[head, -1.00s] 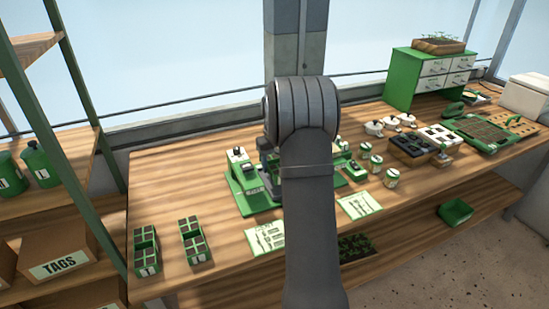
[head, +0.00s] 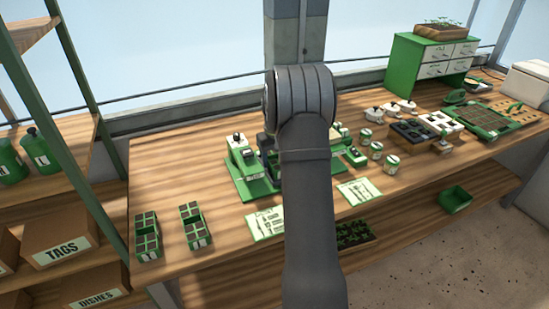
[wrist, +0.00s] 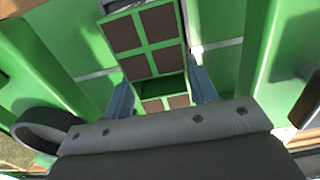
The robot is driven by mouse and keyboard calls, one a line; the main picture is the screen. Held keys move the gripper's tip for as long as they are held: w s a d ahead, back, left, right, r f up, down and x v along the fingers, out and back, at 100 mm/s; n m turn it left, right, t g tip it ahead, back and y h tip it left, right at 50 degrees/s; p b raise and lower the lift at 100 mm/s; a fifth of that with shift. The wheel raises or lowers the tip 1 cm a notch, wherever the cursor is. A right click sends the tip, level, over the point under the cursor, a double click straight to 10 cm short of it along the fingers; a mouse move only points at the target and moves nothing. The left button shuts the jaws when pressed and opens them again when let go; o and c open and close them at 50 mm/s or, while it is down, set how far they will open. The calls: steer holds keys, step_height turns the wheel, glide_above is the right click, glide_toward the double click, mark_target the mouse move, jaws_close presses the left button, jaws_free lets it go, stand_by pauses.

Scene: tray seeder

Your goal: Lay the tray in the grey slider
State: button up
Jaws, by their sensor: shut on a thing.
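A green tray (wrist: 147,47) with brown square cells is between the two blue-grey fingers of my gripper (wrist: 161,80) in the wrist view. My gripper is shut on it. Green machine surfaces lie below and on both sides. The grey slider cannot be made out; whether the tray touches it cannot be told. In the head view the green seeder (head: 240,190) stands mid-bench, partly hidden by my arm, which also hides my gripper and the held tray.
Two small green celled trays (head: 146,247) (head: 184,210) stand at the bench's left end. Printed cards (head: 265,224) (head: 358,191) lie in front of the seeder. Jars (head: 391,165), a dark tray (head: 411,135) and a green drawer cabinet (head: 402,66) are to the right.

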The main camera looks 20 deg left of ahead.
stand_by(0.3)
steer(key=o, duration=1.6)
steer(key=shift+r, duration=0.15)
step_height(320, 180, up, 9)
steer(key=shift+f, duration=0.1)
stand_by(0.4)
